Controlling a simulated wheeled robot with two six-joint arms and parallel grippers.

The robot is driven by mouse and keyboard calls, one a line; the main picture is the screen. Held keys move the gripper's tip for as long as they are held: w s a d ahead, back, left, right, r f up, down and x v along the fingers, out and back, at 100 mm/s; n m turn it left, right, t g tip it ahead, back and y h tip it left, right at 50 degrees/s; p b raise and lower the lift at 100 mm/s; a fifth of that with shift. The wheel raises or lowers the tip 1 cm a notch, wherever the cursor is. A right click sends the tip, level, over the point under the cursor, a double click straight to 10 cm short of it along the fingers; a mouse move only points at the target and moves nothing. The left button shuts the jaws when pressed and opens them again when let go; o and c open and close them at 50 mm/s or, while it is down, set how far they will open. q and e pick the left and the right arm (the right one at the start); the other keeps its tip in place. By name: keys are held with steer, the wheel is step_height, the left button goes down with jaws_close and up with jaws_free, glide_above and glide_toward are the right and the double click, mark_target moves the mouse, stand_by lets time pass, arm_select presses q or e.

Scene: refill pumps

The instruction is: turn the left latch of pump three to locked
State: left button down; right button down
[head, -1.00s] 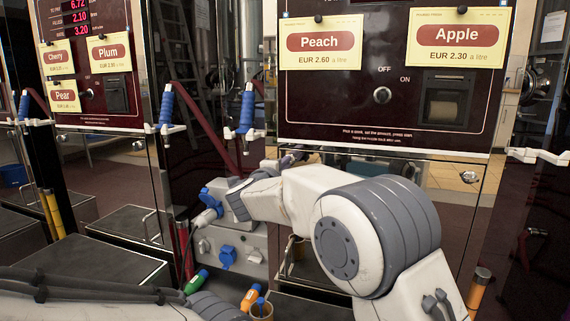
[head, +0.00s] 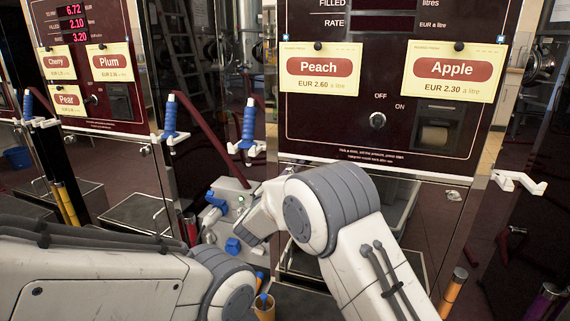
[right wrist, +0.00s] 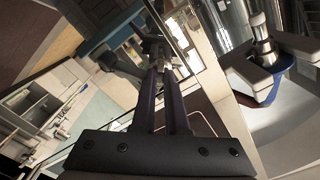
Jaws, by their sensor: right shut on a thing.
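The pump with the Peach and Apple signs (head: 377,118) stands front right in the head view. I cannot read a pump number on it. My right arm reaches to its lower front from the right, and the arm hides its own gripper and any latch there. In the right wrist view my right gripper (right wrist: 160,68) is shut on a small part against a glossy panel. This part appears to be the left latch, but its shape and angle are too dark to tell. My left arm lies across the lower left of the head view, with its gripper out of sight.
A grey box (head: 210,238) with blue fittings sits left of my right arm. Blue-handled nozzles (head: 248,128) hang beside the pump. A tan cup (head: 264,310) stands at the bottom centre, close to my left arm. The Cherry, Plum and Pear pump (head: 90,70) is on the left.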

steer(key=shift+n+p, duration=4)
steer(key=shift+p, duration=0.6)
steer(key=c, duration=0.9)
jaws_free()
steer(key=shift+c, duration=0.2)
steer(key=p+v, duration=0.1)
steer(key=v, duration=0.9)
steer(key=shift+s, duration=0.25)
steer(key=shift+w, duration=0.1)
